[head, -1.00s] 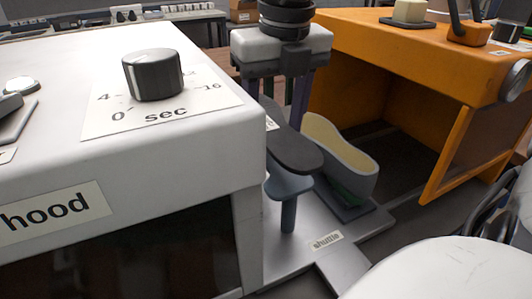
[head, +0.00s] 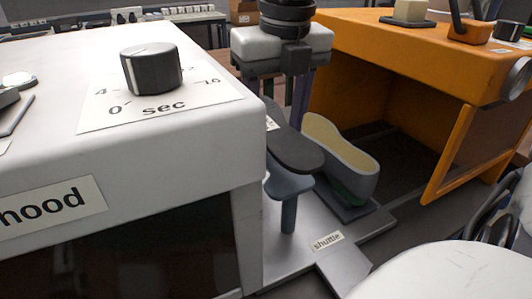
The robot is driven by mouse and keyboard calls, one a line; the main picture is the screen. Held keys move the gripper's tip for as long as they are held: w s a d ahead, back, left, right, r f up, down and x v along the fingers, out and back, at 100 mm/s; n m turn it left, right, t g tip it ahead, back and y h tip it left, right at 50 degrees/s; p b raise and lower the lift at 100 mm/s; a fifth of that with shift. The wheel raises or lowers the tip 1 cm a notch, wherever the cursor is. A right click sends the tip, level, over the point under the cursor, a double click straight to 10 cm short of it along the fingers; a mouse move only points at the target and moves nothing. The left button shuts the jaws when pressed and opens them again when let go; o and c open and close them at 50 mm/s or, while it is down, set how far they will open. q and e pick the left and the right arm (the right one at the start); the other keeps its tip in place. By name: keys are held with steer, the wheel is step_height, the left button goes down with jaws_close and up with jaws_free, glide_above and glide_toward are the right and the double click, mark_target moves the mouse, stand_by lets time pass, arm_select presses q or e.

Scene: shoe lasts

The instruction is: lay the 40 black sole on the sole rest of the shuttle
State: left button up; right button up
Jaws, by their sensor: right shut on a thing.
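The black sole (head: 295,153) lies roughly level over the blue-grey sole rest (head: 290,183), which stands on a post on the shuttle (head: 365,227). From this angle I cannot tell whether the sole touches the rest or is slightly above it. A small white label on the sole is too small to read. My right gripper (head: 278,102) points down, shut on the sole's far end; the hood partly hides its fingers and that end. My left gripper is not in view.
A grey shoe form with a cream face (head: 340,155) stands tilted on the shuttle, right beside the sole. The white hood (head: 185,150) with a dial is close on the left. An orange cabinet (head: 400,70) with an open front stands on the right.

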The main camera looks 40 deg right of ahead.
mark_target(273, 165)
steer(key=shift+f, duration=0.1)
steer(key=shift+f+b, duration=1.1)
steer(key=shift+b, duration=0.05)
steer(key=shift+f+b, duration=1.75)
steer(key=shift+f, duration=0.15)
stand_by(1.2)
steer(key=o, duration=1.5)
steer(key=shift+o, duration=0.2)
steer(key=shift+r+p, duration=2.55)
steer(key=shift+r, duration=0.95)
